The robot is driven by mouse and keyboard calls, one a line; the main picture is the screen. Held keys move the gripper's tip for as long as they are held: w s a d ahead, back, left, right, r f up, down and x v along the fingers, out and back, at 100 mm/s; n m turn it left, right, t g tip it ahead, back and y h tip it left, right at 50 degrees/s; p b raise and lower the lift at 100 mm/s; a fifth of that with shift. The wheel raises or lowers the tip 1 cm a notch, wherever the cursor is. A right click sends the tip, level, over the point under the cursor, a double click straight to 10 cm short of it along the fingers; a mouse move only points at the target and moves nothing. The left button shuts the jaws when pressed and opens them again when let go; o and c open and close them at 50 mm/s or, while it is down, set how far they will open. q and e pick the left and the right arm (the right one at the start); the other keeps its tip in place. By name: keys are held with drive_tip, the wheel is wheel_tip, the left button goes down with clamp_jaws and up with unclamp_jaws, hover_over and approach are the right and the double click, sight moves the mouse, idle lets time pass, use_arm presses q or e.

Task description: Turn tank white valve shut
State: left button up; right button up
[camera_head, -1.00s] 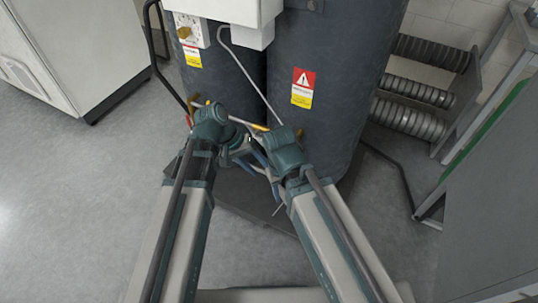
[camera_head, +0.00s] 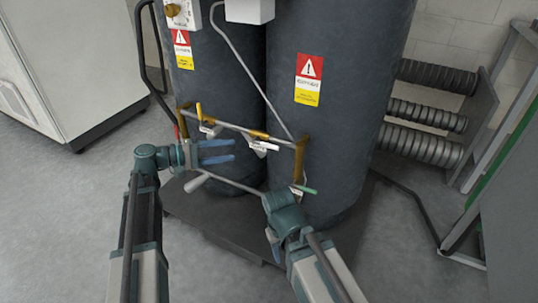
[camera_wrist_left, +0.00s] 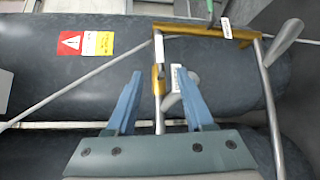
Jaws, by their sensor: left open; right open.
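Pipework with brass fittings and small lever valves runs across the front of two dark tanks (camera_head: 340,110). A white lever (camera_head: 262,146) sits mid-pipe. It shows in the left wrist view as a pale handle (camera_wrist_left: 172,101) with a white tag. Another white handle (camera_head: 197,183) is at the left of the lower pipe. In the left wrist view, a larger white handle (camera_wrist_left: 285,40) is at upper right. My left gripper (camera_head: 233,151) is open and empty, left of the middle lever and pointing right.
A black base (camera_head: 215,222) is under the tanks. A white cabinet (camera_head: 75,60) is at left, ribbed hoses (camera_head: 425,115) at right. Floor at left is clear.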

sight(265, 146)
use_arm(q)
drive_tip(key=b+x, duration=0.1)
drive_tip(key=x, duration=1.2)
drive_tip(key=shift+w+d+f, duration=0.1)
drive_tip(key=shift+d, duration=0.3)
drive_tip(key=shift+c, duration=0.3)
clamp_jaws()
idle(0.6)
